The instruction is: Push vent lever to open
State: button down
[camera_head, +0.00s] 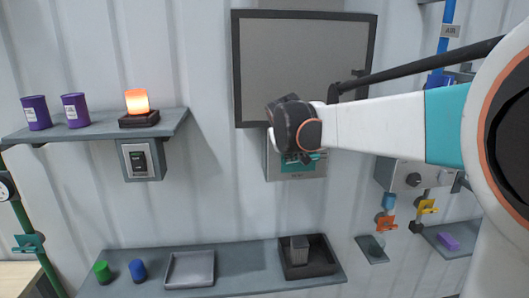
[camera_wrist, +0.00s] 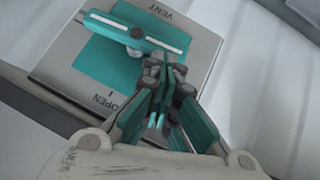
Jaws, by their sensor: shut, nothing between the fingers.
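The vent box (camera_head: 297,173) is on the wall below a large grey panel, partly hidden by my arm. In the wrist view its grey and teal face (camera_wrist: 80,65) carries the words VENT and OPEN, upside down. The teal vent lever (camera_wrist: 130,34) with a white stripe lies across this face near the VENT word, away from OPEN. My gripper (camera_wrist: 165,80) is shut and empty. Its fingertips appear close to the lever's right part; I cannot tell whether they touch. In the head view my gripper (camera_head: 312,156) is in front of the box, and the lever is hard to make out.
A dark-framed panel (camera_head: 305,65) is above the box. A shelf (camera_head: 95,130) at left holds purple cans and a glowing lamp. A lower shelf (camera_head: 225,270) holds trays and small cylinders. Valves and pipes (camera_head: 400,215) are at right.

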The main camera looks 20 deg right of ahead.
aim_at(285, 162)
jog(key=f+h+b, duration=0.1)
jog(key=a+n+h+b, duration=0.1)
jog(key=shift+w+f+n+g+h+b, duration=0.15)
jog(key=shift+f+n+g+h+b, duration=0.15)
jog(key=shift+f+b, duration=0.1)
jog(key=shift+a+f+n+h+b, duration=0.2)
jog(key=shift+f+n+h+b, duration=0.7)
jog(key=shift+h+b, duration=0.8)
jog(key=shift+f+n+h+b, duration=0.8)
jog(key=shift+f+h+b, duration=0.1)
jog(key=shift+b, duration=0.9)
jog(key=shift+d+f+n+h+b, duration=0.3)
jog(key=shift+f+n+h+b, duration=0.45)
jog(key=shift+b, duration=0.65)
jog(key=shift+n+t+h, duration=0.25)
jog(key=shift+t+h, duration=0.15)
jog(key=shift+h, duration=0.05)
jog(key=shift+d+f+b, duration=0.25)
jog(key=shift+b, duration=0.35)
dwell(1.5)
